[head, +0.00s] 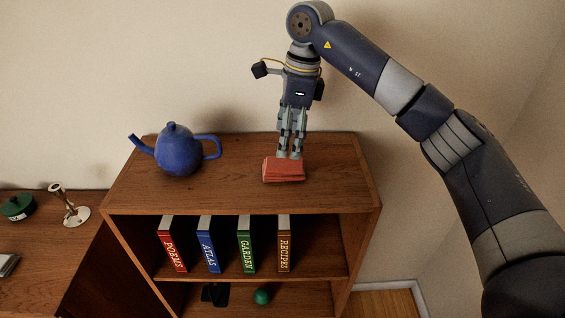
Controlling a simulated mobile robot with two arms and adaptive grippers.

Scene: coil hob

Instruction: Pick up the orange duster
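The orange duster (284,170) is a small reddish-orange block lying on the wooden top of the bookcase, right of the middle. My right gripper (290,156) points down over it, its fingertips at the duster's upper back edge. The two fingers are close together with a narrow gap between them. I cannot tell whether they touch or grip the duster. The duster appears to rest on the bookcase top. My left gripper is not in view.
A blue teapot (178,152) stands left on the bookcase top (232,190), with clear wood between it and the duster. A candlestick (74,210) and a green-lidded pot (17,207) stand on the lower left surface.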

